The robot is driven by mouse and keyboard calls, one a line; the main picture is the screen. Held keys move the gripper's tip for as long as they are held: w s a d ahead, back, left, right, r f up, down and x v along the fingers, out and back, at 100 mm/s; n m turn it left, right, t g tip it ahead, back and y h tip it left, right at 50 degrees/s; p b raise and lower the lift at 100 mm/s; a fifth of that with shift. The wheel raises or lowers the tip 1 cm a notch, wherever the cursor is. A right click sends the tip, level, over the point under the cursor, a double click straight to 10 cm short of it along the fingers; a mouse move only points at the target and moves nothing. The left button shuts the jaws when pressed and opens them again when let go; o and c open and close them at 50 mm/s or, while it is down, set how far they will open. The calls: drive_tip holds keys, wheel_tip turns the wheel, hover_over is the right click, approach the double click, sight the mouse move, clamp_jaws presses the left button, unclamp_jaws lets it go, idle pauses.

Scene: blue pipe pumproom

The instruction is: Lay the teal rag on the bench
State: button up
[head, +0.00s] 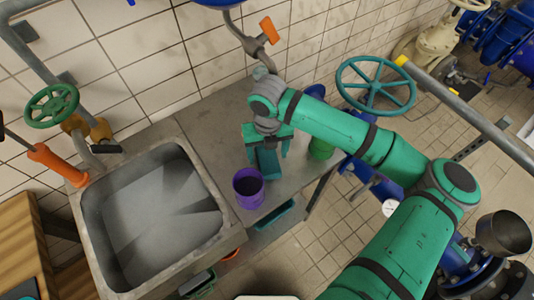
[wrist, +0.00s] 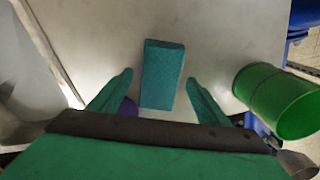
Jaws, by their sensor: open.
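A teal block-shaped piece, which looks like the folded rag (wrist: 162,75), is on the grey bench (wrist: 230,25) in the wrist view. It also shows under my gripper in the head view (head: 266,164). My gripper (wrist: 160,77) is open, with one finger on each side of the teal piece and a visible gap at both sides. In the head view my gripper (head: 267,150) hangs low over the bench (head: 208,118), right of the sink. I cannot tell how close the fingertips are to the bench top.
A purple cup (head: 248,190) stands close in front of my gripper. A green cup (head: 320,149) stands to its right, also seen in the wrist view (wrist: 283,101). A sink (head: 150,215) lies left. A teal handwheel (head: 376,86) and pipes stand right. The bench's back part is clear.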

sight(268, 158)
wheel_tip(268, 158, up, 12)
drive_tip(key=shift+s+f, duration=0.15)
drive_tip(key=shift+f, duration=0.1)
idle(0.6)
